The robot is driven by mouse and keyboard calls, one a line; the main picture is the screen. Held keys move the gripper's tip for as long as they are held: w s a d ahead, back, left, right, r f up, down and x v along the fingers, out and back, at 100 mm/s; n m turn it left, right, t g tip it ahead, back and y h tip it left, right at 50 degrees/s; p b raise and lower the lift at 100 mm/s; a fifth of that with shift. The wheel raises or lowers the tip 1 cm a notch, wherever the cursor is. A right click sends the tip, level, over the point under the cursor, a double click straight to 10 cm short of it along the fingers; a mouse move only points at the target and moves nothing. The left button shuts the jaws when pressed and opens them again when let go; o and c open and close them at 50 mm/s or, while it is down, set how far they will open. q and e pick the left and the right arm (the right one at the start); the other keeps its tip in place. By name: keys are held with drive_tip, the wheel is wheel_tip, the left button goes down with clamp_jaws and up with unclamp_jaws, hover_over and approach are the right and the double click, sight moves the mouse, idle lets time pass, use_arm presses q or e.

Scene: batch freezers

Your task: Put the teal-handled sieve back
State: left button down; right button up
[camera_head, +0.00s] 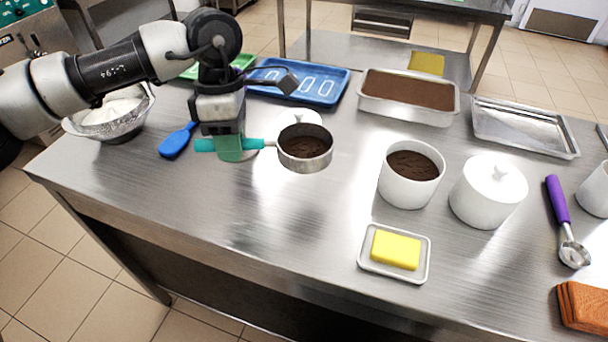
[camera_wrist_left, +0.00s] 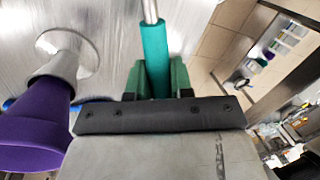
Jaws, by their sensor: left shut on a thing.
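The teal-handled sieve (camera_head: 305,160) is a round metal cup with dark brown powder inside. My left gripper (camera_head: 230,146) is shut on its teal handle, which sticks out on both sides of the fingers. The sieve is level and appears to be held above the steel table. In the left wrist view the teal handle (camera_wrist_left: 154,52) runs between the green fingers (camera_wrist_left: 157,80); the cup is out of that picture. My right gripper is not in view.
A blue tray (camera_head: 325,92) with white outlines lies behind the sieve. To its right are a white pot of brown powder (camera_head: 396,191), a lidded white pot (camera_head: 487,203) and a butter dish (camera_head: 415,277). A blue utensil (camera_head: 175,142) and a metal bowl (camera_head: 88,130) are left. The front-left table is clear.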

use_arm(q)
hover_over(239, 200)
drive_tip(key=f, duration=0.5)
drive_tip(key=shift+w+f+p, duration=0.25)
drive_tip(key=shift+w+p, duration=0.05)
drive_tip(key=shift+f, duration=0.65)
drive_tip(key=shift+w+x, duration=0.25)
drive_tip(key=shift+x, duration=0.85)
drive_tip(key=shift+f, duration=0.45)
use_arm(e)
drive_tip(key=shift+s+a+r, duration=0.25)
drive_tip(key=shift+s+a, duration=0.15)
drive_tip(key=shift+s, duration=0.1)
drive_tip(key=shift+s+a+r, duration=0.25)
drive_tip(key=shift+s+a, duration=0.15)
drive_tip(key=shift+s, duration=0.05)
use_arm(q)
drive_tip(key=c, duration=1)
unclamp_jaws()
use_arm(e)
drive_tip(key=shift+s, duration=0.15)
use_arm(q)
drive_tip(key=shift+r, duration=0.1)
drive_tip(key=v, duration=1.2)
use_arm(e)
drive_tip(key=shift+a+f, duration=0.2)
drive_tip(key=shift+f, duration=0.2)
